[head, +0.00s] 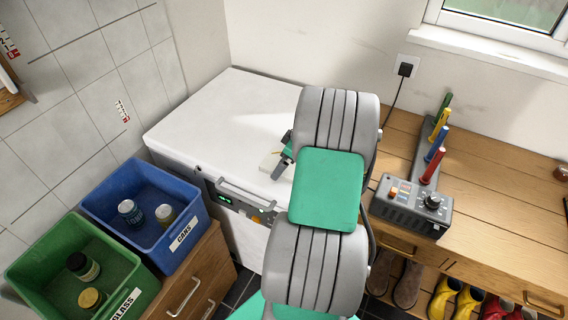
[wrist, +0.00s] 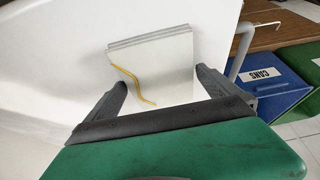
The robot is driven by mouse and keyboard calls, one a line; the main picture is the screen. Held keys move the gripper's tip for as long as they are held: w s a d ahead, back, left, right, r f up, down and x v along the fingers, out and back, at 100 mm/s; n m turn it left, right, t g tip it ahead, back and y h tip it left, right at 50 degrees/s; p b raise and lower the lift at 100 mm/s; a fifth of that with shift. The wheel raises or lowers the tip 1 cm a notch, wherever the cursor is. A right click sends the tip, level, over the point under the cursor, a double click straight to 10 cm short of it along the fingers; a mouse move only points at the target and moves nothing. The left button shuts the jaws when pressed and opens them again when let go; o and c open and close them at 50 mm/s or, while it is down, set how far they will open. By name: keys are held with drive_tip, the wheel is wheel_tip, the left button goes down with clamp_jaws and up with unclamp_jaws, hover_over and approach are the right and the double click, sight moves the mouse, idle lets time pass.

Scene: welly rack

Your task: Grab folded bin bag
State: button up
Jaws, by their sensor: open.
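The folded bin bag (wrist: 160,55) is a flat, pale, layered square with a yellow tie strip lying across it. It lies on the white top of the chest freezer (head: 215,110). In the head view a small pale part of the bag (head: 268,160) shows beside my gripper (head: 286,150), and my arm may hide the rest. In the wrist view my gripper (wrist: 160,80) is open, with its two fingers apart at the near side of the bag. The bag's near part lies between the fingertips in that view. I cannot tell whether they touch it.
A blue CANS crate (head: 150,215) and a green GLASS crate (head: 75,270) stand left of the freezer, holding cans and jars. Right of my arm, a wooden bench (head: 500,200) carries a control box (head: 410,205) and coloured handles. The freezer top around the bag is clear.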

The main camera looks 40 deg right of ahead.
drive_tip(key=shift+r, duration=0.1)
drive_tip(key=c, duration=1.1)
drive_tip(key=shift+r, duration=0.1)
